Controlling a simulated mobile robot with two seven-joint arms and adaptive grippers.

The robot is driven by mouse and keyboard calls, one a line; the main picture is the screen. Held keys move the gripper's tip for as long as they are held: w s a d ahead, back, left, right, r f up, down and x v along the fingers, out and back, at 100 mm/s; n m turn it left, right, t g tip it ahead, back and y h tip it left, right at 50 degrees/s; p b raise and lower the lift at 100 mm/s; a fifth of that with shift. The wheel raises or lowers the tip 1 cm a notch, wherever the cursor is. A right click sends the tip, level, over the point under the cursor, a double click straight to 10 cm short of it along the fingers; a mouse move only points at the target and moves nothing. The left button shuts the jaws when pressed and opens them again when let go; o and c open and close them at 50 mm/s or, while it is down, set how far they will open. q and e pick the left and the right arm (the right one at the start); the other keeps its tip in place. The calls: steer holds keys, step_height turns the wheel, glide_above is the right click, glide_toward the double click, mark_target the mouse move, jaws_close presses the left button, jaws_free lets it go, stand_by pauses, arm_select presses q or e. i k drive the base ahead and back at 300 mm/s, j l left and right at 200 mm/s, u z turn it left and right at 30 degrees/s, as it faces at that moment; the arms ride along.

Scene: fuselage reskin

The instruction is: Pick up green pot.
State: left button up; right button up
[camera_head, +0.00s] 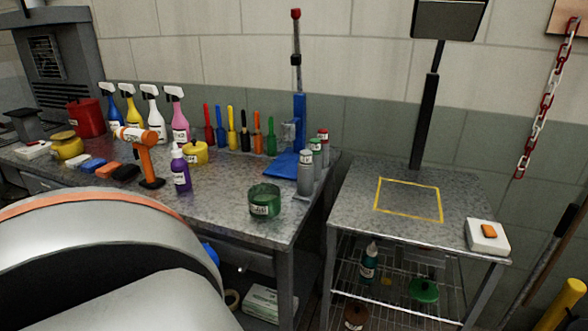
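The green pot (265,203) is a short round jar with a white label. It stands upright on the metal workbench (222,226), close to its right front corner. Another green round thing (423,291) sits on the lower wire shelf of the stand at right; I cannot tell whether it is a pot or a lid. Neither of my grippers shows in the head view.
A blue stand (292,164) and several grey bottles are behind the pot. A purple bottle (180,172) and an orange tool (146,160) stand left of it. A large grey curved surface (90,255) fills the lower left. The yellow-taped square (408,200) is empty.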

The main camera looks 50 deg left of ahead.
mark_target(265, 201)
steer(key=u, duration=1.85)
